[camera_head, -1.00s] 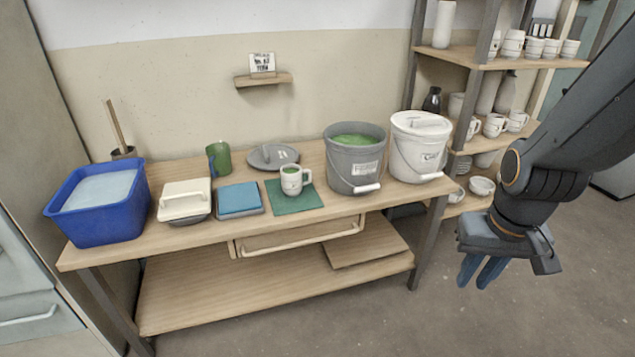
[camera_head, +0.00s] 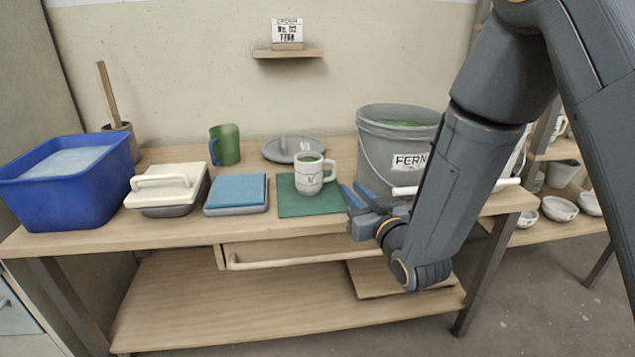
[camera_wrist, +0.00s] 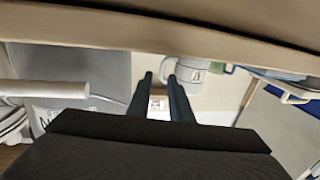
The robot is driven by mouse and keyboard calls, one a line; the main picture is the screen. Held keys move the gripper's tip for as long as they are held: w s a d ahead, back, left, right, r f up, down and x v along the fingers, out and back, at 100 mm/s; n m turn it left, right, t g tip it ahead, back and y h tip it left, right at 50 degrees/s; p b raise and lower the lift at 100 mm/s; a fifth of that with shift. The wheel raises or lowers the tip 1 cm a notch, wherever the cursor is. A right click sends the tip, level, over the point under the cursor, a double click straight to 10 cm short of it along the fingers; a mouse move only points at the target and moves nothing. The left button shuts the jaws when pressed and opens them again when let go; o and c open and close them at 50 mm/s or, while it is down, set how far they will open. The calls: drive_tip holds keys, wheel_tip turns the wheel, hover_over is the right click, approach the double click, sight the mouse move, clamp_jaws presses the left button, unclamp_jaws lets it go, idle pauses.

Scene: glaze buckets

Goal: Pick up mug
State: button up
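The white mug (camera_head: 309,178) stands upright on the green mat (camera_head: 290,206), with green inside, a small dark mark on its front and its handle to the right. In the wrist view the mug (camera_wrist: 192,70) appears upside down, just beyond the fingertips. My gripper (camera_head: 354,188) is at the table's front edge, to the right of the mug and pointing left toward it. In the wrist view its two fingers (camera_wrist: 160,76) are apart, with nothing between them. They do not visibly touch the mug.
The grey FERN bucket (camera_head: 372,145) stands close behind my gripper, partly hidden by my arm. A grey lid (camera_head: 280,152) and green mug (camera_head: 228,145) are behind.

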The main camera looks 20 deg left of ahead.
sight(335, 171)
drive_tip(key=x, duration=0.2)
drive_tip(key=shift+w+a, duration=0.1)
drive_tip(key=shift+a, duration=0.25)
drive_tip(key=shift+r+b+x, duration=0.15)
drive_tip(key=shift+b+x, duration=0.15)
drive_tip(key=shift+x, duration=1.05)
drive_tip(key=shift+r+b+x, duration=0.15)
drive_tip(key=shift+b+x, duration=0.15)
drive_tip(key=shift+x, duration=1.05)
clamp_jaws()
drive_tip(key=shift+r, duration=0.1)
